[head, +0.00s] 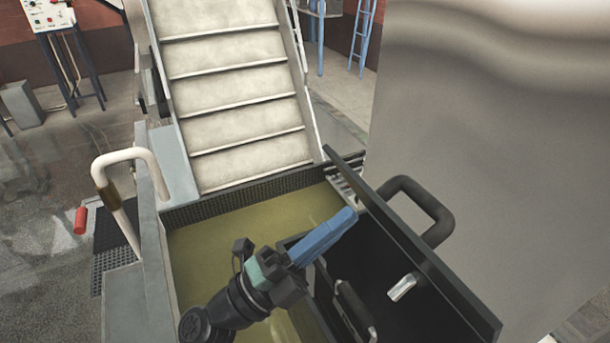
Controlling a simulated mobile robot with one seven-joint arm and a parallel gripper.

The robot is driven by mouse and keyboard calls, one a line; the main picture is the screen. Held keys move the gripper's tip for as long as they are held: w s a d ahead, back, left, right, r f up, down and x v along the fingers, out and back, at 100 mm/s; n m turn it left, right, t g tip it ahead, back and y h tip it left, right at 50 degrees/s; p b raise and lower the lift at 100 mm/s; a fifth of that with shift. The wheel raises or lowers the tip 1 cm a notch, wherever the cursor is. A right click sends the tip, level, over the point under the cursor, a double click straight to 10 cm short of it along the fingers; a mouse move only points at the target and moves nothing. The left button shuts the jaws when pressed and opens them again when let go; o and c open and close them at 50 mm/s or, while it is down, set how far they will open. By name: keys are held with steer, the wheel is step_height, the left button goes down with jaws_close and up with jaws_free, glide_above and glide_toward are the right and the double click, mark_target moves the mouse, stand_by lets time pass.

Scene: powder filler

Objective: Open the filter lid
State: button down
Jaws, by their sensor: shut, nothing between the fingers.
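The filter lid (385,262) is a black panel standing raised and tilted at the lower right. Its dark face is toward me, and a small metal catch (402,287) shows there. A thick black handle (432,212) sticks out from its far side. My gripper (348,217) has blue fingers, which are shut and empty. The fingertips are at the lid's near face, close to its upper left edge. I cannot tell if they touch it. The filter opening below is mostly hidden by my gripper and the picture's lower edge.
A large grey metal body (490,140) stands close behind the lid on the right. Pale stairs (235,95) rise beyond the yellowish platform floor (215,250). A white handrail (128,158) is on the left. A smaller black handle (354,312) is at the bottom.

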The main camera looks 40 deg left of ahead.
mark_target(388, 197)
steer(key=shift+p+x, duration=0.45)
steer(key=shift+x, duration=0.8)
steer(key=x, duration=0.7)
steer(key=shift+s+a+r, duration=0.1)
steer(key=shift+r, duration=0.05)
